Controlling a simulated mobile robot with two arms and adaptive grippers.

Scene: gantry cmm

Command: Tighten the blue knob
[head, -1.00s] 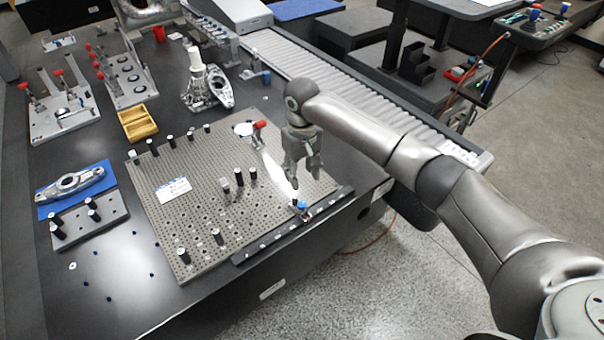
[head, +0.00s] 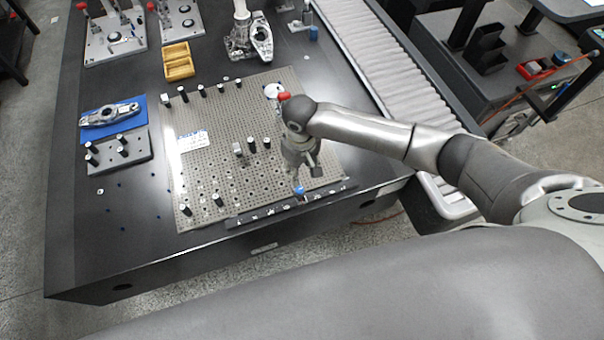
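The small blue knob (head: 299,190) sits at the front right edge of the perforated fixture plate (head: 215,160), by the dark labelled strip (head: 260,215). My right gripper (head: 306,177) points down just above and behind the knob. Its fingers look apart, with one fingertip close over the knob. I cannot tell whether it touches. Nothing shows held between the fingers. My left gripper is out of view.
Several black posts (head: 189,210) and a red-handled clamp (head: 283,97) stand on the plate. A yellow tray (head: 178,62) lies behind it. A metal part on a blue pad (head: 112,124) is at left. A roller conveyor (head: 365,50) runs at right.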

